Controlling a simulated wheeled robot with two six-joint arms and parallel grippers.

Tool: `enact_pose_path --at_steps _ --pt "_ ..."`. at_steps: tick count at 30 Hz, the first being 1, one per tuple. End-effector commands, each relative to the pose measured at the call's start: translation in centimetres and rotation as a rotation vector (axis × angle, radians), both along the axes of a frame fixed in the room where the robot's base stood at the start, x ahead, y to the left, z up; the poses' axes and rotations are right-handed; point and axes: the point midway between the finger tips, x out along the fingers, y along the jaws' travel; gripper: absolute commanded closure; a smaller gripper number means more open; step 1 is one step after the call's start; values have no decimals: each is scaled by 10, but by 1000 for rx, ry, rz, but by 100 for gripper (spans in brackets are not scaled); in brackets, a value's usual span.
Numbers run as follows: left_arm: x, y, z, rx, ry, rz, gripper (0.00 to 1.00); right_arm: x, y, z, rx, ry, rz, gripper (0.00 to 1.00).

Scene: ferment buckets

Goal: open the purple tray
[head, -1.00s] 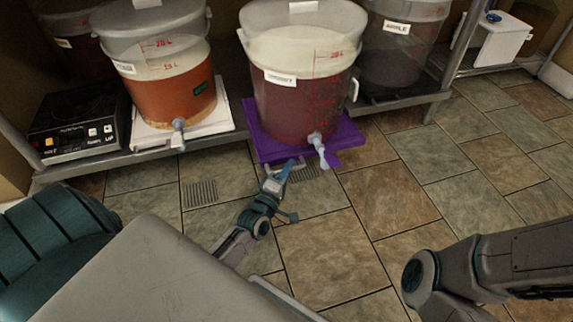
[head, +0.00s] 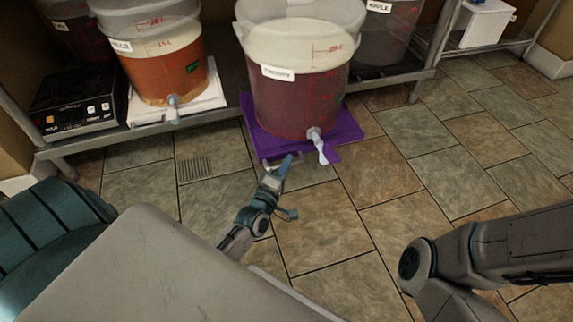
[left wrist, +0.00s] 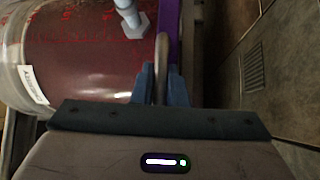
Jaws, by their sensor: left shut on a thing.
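The purple tray (head: 345,127) juts out from the low metal shelf, with a bucket of dark red liquid (head: 300,95) standing on it. The bucket's pale spigot (head: 318,145) hangs over the tray's front. My left gripper (head: 285,163) is at the tray's front edge, shut on its metal handle. In the left wrist view, the blue fingers (left wrist: 161,85) close around the handle (left wrist: 161,55), beside the purple edge (left wrist: 174,35). My right arm shows at the right in the head view, but its gripper is out of view.
A bucket of orange liquid (head: 165,75) stands on a white tray (head: 205,103) to the left, near a black device with buttons (head: 75,105). A dark bucket (head: 378,40) stands at the right. The tiled floor in front is clear.

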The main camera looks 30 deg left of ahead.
Motion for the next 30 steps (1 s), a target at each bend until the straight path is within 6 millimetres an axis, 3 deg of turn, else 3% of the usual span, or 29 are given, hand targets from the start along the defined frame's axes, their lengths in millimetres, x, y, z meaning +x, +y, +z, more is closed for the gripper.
enact_pose_path --at_steps 2,3,4,14,17,30 --pt "0 0 -1 0 2 0 100 0 0 0 0 0 0 64" --pt "0 0 -1 0 2 0 82 0 0 0 0 0 0 64" --pt "0 0 -1 0 2 0 78 0 0 0 0 0 0 64" --pt "-3 0 -1 0 2 0 78 0 0 1 0 0 0 64" --pt "-14 -1 -2 2 2 1 78 0 0 4 0 -1 0 64" --pt "-94 -6 -12 0 4 1 78 -6 -1 22 8 -34 -6 64"
